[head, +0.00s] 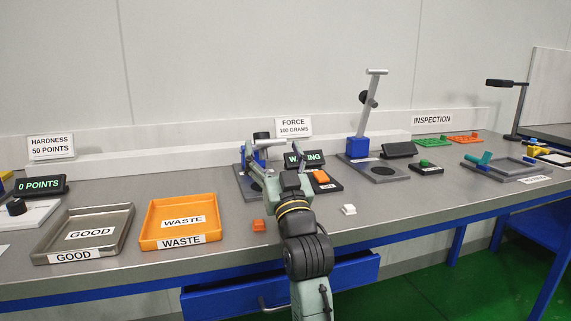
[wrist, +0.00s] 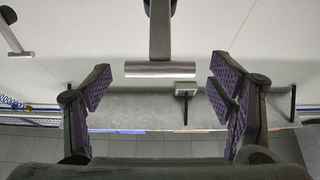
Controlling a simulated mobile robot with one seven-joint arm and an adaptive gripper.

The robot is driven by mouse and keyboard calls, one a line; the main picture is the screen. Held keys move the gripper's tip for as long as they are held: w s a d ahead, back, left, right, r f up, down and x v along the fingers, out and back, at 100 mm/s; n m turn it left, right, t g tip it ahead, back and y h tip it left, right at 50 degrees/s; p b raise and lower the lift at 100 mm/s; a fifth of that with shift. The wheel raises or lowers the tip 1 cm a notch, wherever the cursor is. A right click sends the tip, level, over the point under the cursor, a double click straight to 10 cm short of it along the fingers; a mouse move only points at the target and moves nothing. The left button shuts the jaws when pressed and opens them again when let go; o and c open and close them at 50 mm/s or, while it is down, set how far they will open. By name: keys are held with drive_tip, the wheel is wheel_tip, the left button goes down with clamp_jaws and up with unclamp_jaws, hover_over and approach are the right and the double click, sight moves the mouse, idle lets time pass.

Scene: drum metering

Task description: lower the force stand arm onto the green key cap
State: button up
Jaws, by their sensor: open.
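A green key cap (head: 425,162) sits on a small dark block right of the right force stand. That stand has a blue base (head: 357,148) and a raised arm with a pale crossbar (head: 377,71). In the wrist view, my gripper (wrist: 160,105) is open and empty. A silver handle bar (wrist: 160,69) on a grey arm lies between and just beyond the fingers. Contact is not visible. Another bar (wrist: 20,53) shows at the far left there.
An orange key cap (head: 322,176) sits on a dark block beside my gripper. A display (head: 303,159) is partly covered. Loose orange (head: 258,225) and white (head: 349,210) caps lie in front. GOOD (head: 124,217) and WASTE (head: 212,207) trays stand left. A fixture (head: 500,168) lies right.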

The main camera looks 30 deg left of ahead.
drive_tip(key=s+d, duration=0.8)
drive_tip(key=d, duration=0.1)
drive_tip(key=shift+w+d, duration=0.1)
drive_tip(key=shift+c, duration=0.4)
